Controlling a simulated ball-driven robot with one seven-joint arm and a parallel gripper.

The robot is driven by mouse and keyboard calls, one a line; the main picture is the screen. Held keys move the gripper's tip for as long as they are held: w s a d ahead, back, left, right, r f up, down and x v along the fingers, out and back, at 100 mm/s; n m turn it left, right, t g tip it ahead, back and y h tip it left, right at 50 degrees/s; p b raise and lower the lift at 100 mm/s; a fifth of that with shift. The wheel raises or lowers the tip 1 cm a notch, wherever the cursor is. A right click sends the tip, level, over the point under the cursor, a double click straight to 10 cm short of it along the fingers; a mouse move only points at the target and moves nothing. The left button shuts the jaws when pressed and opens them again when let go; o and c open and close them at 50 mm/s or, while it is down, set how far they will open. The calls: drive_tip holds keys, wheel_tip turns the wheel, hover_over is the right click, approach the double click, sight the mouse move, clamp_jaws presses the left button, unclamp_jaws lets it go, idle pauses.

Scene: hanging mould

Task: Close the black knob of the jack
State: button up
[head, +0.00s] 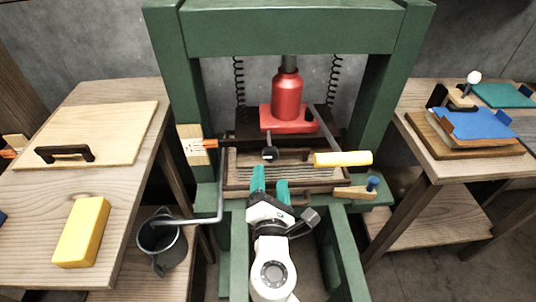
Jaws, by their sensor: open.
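The red jack (287,100) stands upright on its red base inside the green press frame. A small black knob (270,153) sticks out at the front of the jack on a short dark stem. The knob's turn position cannot be told.
The green press frame (290,30) surrounds the jack, with posts on both sides. A wooden clamp (355,192) with a blue knob sits at right. The left table (110,205) holds a yellow block (82,232) and a board (100,130).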

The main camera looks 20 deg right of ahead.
sight(271, 157)
drive_tip(key=x, duration=0.9)
drive_tip(key=shift+w+d, duration=0.1)
drive_tip(key=c, duration=1)
